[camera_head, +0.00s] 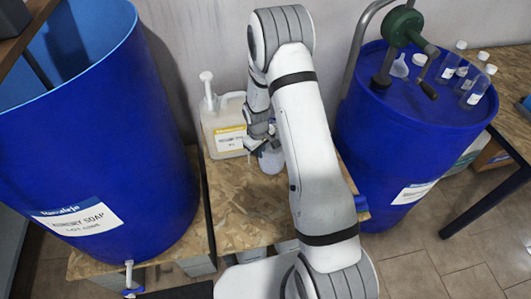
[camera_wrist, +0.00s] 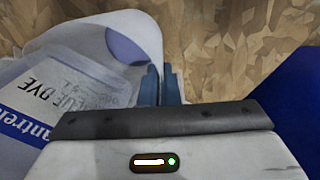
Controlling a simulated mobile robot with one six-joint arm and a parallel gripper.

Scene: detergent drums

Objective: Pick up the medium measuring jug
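A pale, translucent measuring jug (camera_head: 270,158) stands on the chipboard platform, partly hidden behind my arm. In the wrist view it is the whitish vessel (camera_wrist: 150,35) at top centre, with a bluish-purple oval on it. Its size class cannot be told from here. My gripper (camera_head: 262,143) is down at the jug. In the wrist view my gripper's two dark fingers (camera_wrist: 160,85) are nearly together at the jug's right edge, which runs in between them. The gripper looks shut on this edge, though the contact itself is mostly hidden.
A dye canister (camera_head: 225,128) with a pump stands close left of the jug. Large blue drums stand left (camera_head: 90,130) and right (camera_head: 410,125). The right drum carries a green hand pump (camera_head: 400,28) and several small bottles. The chipboard (camera_head: 240,205) in front is clear.

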